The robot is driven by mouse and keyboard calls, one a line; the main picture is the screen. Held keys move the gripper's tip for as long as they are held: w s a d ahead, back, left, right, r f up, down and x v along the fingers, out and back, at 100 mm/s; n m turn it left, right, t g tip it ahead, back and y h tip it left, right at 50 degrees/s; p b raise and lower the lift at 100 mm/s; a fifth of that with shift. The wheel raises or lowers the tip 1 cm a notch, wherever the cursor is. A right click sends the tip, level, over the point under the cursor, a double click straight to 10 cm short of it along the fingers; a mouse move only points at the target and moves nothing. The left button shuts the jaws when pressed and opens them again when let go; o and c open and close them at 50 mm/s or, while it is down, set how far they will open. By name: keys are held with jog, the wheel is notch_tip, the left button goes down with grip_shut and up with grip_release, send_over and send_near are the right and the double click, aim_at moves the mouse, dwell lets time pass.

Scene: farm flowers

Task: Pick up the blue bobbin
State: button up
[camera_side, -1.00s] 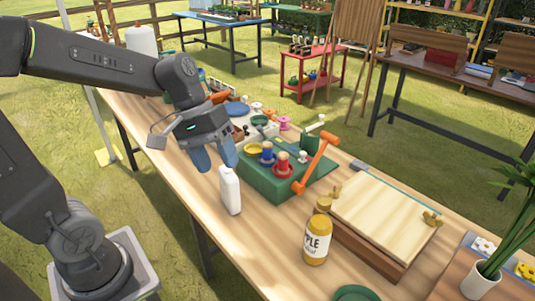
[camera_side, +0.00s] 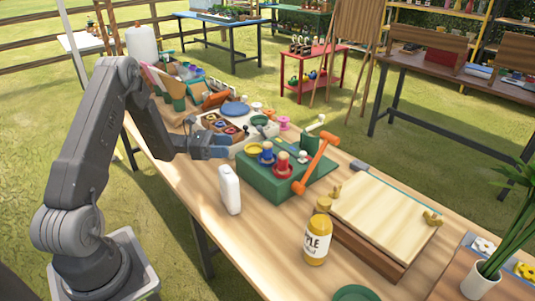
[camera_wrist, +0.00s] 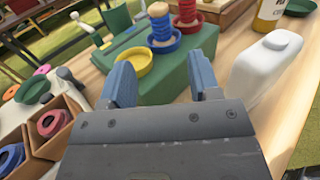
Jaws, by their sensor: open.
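A blue ring-shaped bobbin (camera_wrist: 11,157) sits in a compartment of a brown wooden box (camera_wrist: 72,100) at the lower left of the wrist view, partly cut off by the frame edge. A pink-red bobbin (camera_wrist: 52,122) sits in the compartment beside it. The box also shows in the side view (camera_side: 246,135), where its contents are small. My gripper (camera_wrist: 160,72) is open and empty, its two blue fingers facing the green block (camera_wrist: 175,82).
A white bottle (camera_side: 230,190) stands just in front of my gripper. The green block carries a yellow dish (camera_wrist: 134,68), a wooden peg with blue rings on a blue dish (camera_wrist: 160,28) and a similar red one (camera_wrist: 187,14). A labelled jar (camera_side: 317,240) stands farther right.

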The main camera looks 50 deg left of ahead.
aim_at(268, 148)
jog(key=x, duration=0.8)
jog(key=shift+f, duration=0.1)
jog(key=shift+x, duration=2.8)
jog(key=shift+f, duration=0.1)
jog(key=c, duration=0.9)
